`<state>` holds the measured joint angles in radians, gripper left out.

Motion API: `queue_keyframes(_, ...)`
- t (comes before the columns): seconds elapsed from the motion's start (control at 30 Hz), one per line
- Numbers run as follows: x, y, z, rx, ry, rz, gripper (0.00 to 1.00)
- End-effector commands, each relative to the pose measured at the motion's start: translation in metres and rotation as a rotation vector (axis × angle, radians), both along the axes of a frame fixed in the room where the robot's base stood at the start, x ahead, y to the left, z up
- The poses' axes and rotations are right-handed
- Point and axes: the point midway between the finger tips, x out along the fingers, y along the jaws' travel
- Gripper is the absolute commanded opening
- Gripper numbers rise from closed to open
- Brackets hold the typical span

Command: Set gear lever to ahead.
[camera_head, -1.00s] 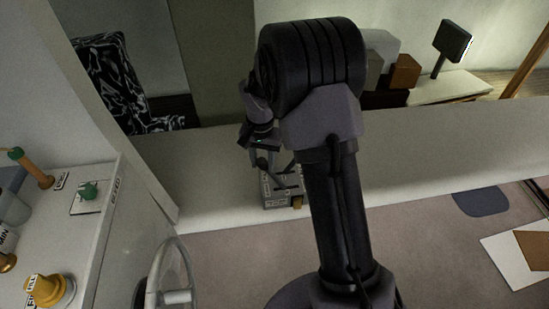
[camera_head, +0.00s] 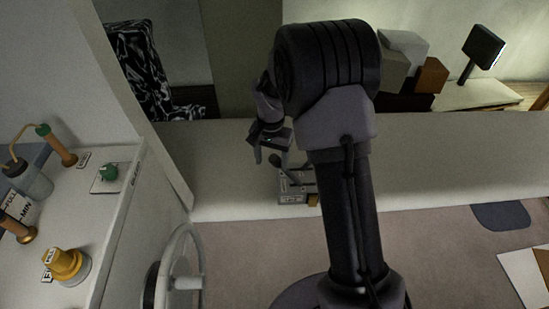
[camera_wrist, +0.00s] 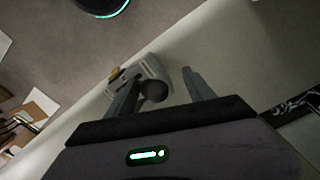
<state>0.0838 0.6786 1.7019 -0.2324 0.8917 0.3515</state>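The gear lever unit is a small grey box (camera_head: 293,196) with dark levers, on the pale ledge. A dark round knob (camera_head: 274,159) tops the lever on its left side. My gripper (camera_head: 268,152) is just above and beside this knob. In the wrist view my gripper (camera_wrist: 160,78) is open, its two fingers well apart. The knob (camera_wrist: 153,91) shows between them in that picture, closer to the left finger, which hides part of the box (camera_wrist: 152,70). I cannot tell whether a finger touches the knob. Lettering on the box is too small to read.
A steering wheel (camera_head: 182,278) stands at lower left, beside a white counter (camera_head: 108,215) with a yellow knob (camera_head: 68,264) and a green knob (camera_head: 108,172). Boxes (camera_head: 404,45) and a dark lamp (camera_head: 483,47) are at the back right. The ledge (camera_head: 430,160) right of my arm is clear.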

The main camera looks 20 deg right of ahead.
Motion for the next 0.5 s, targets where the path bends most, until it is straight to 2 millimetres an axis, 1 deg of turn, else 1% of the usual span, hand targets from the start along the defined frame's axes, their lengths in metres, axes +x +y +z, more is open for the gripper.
queue_keyframes(0.5,0.0016,-0.0014,0.0015,-0.001,-0.006,0.000,0.49)
